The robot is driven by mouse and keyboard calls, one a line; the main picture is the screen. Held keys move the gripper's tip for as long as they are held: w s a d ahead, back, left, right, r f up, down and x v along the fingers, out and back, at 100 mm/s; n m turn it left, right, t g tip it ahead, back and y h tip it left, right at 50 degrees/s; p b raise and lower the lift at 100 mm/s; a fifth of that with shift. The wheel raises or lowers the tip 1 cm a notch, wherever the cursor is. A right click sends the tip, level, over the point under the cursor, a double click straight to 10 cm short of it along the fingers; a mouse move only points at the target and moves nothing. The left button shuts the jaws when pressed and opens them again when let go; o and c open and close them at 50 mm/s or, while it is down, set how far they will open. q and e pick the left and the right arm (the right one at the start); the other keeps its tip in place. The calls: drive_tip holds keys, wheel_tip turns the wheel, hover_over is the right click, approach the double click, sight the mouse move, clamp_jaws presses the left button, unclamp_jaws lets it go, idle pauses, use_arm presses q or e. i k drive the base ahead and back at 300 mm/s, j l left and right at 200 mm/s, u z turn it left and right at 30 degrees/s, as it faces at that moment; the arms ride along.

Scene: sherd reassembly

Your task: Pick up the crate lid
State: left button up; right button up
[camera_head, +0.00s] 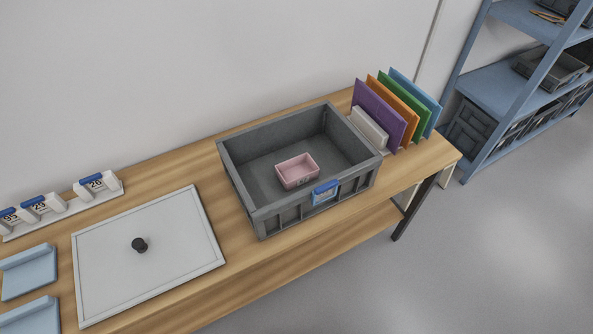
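The crate lid (180,250) is a flat, light grey rectangular panel with a raised rim. It lies on the wooden table, left of the crate. A small black knob (139,245) stands up at its middle. The open grey crate (275,213) stands on the table to the right of the lid, with a blue label on its front wall. A small pink box (297,171) sits inside on the crate's floor. Neither of my grippers shows in the head view.
Blue trays (30,272) lie left of the lid, and numbered white blocks (97,184) stand on a white strip behind them. Coloured upright panels (378,113) stand in a rack right of the crate. A blue shelf unit (490,88) stands at the far right.

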sight(121, 261)
drive_tip(key=u, duration=2.15)
